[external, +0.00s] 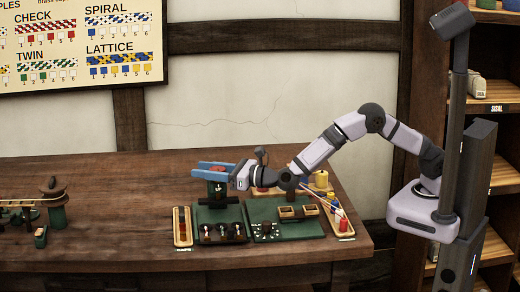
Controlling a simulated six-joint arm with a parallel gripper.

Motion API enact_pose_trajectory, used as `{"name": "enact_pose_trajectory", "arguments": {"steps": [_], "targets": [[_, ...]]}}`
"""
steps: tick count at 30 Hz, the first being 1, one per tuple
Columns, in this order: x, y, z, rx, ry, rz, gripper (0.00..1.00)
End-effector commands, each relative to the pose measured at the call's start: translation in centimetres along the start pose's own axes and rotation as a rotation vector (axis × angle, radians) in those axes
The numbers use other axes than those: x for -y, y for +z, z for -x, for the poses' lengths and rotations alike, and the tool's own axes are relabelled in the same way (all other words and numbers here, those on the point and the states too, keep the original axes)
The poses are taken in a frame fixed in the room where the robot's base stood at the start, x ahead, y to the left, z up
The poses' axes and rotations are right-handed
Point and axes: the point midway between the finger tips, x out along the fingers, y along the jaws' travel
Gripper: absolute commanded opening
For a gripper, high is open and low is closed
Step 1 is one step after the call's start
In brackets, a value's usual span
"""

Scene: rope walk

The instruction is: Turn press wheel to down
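My gripper (203,169) reaches in from the right at the height of the press top. Its two blue fingers point left, lie roughly level and look spread apart. They cover the top of the press, so the press wheel is mostly hidden and its position cannot be read. Whether the fingers touch the wheel cannot be told.
A narrow wooden tray (183,227) stands left of the press. In front of it are several small knobs (222,233). A second green board (290,230) with wooden boxes lies to the right, near yellow spools (321,180).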

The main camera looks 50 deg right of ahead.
Motion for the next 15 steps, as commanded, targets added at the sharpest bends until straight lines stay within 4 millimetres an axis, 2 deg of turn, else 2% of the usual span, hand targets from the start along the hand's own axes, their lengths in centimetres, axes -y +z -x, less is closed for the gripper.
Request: {"name": "enact_pose_trajectory", "arguments": {"steps": [8,15], "targets": [[-0.04,-0.08,0.04,0.001,-0.016,-0.001,0.16],[0.19,-0.3,0.06,0.002,-0.097,-0.003,0.16]]}}
